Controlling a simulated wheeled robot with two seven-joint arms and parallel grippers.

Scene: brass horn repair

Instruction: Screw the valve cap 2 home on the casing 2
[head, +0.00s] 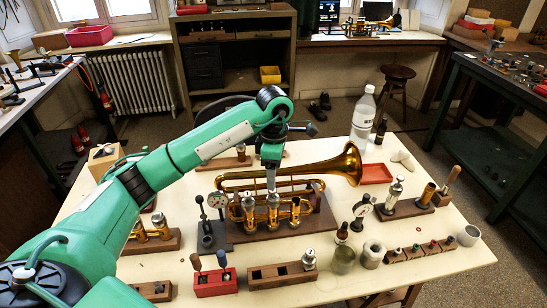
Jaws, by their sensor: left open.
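The brass horn (345,166) lies on its dark wooden stand (285,229) in the middle of the table, bell to the right. Its valve casings stand upright in a row at the front. The middle one, casing 2 (272,219), has a pale metal top, which seems to be valve cap 2 (273,200); how it is seated is too small to tell. My left gripper (271,189) points down directly above this top, open, its fingertips close to it. Whether they touch it cannot be told. My right gripper is not in view.
A dial gauge stand (208,236) is close left of the horn. In front are a red tool block (215,283) and a slotted wooden block (283,275). Glass jars (344,258), a tall bottle (363,118) and a red tray (375,174) stand to the right.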

